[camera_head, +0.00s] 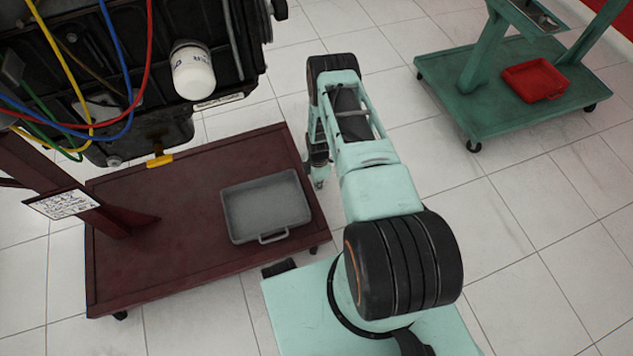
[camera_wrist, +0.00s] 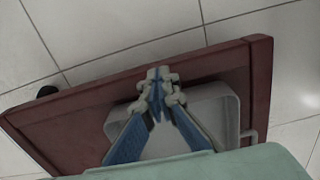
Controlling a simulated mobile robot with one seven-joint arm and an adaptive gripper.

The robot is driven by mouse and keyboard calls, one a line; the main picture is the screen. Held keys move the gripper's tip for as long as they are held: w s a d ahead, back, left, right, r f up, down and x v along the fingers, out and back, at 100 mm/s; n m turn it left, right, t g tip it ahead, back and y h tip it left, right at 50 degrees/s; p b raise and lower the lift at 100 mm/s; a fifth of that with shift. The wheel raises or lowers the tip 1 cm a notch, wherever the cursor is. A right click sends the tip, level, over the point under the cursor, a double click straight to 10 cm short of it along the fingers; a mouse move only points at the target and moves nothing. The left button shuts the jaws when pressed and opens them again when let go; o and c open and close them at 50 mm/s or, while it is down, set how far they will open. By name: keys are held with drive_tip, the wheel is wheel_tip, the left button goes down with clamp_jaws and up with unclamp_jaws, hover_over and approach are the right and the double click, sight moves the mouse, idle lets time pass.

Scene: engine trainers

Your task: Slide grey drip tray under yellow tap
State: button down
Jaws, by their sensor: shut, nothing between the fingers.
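The grey drip tray (camera_head: 266,206) lies on the dark red lower deck of the engine stand, toward its right end. Its handle is on the side nearest the head camera. The yellow tap (camera_head: 160,160) sits under the engine, left of and beyond the tray, and the tray is apart from it. In the wrist view the tray (camera_wrist: 225,108) shows partly behind my gripper (camera_wrist: 155,80), whose fingers meet at the tips and hold nothing. In the head view my arm hangs by the deck's right edge, and the fingers are hard to make out. The tap is not in the wrist view.
The dark red deck (camera_head: 190,247) has bare room left of the tray. The engine (camera_head: 130,60) with coloured hoses and a white filter (camera_head: 193,70) overhangs its far side. A stand post (camera_head: 95,210) rises at left. A green cart (camera_head: 500,85) carries a red tray (camera_head: 536,80).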

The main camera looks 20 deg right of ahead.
sight(308, 197)
drive_tip(key=a+f, duration=0.1)
drive_tip(key=f, duration=0.1)
drive_tip(key=a+f+b, duration=0.1)
drive_tip(key=f, duration=0.1)
drive_tip(key=shift+a+f, duration=0.15)
drive_tip(key=shift+a, duration=0.85)
